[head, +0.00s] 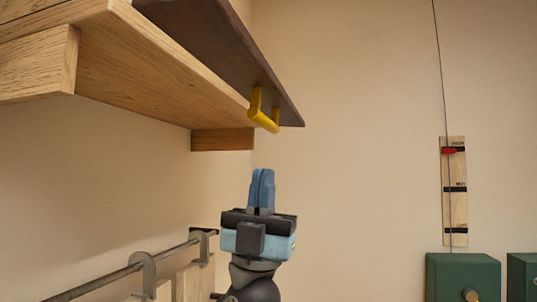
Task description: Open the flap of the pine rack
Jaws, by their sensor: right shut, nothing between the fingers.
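The pine rack (150,75) is a light wooden body high on the left, seen from below. Its dark brown flap (215,50) runs along its front side from the top of the view to the right. A yellow handle (263,112) sticks out from the flap near its right end. My right gripper (262,172) points upward below the handle, with its blue fingers shut and empty. In the picture a gap of bare wall shows between the fingertips and the handle. My left gripper is not in view.
A metal rail (120,275) with hooks runs along the lower left wall. At the right, a wooden strip (455,215) with black labels and a red marker hangs behind a thin cord. Green boxes (463,278) stand at the lower right. Bare wall lies between.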

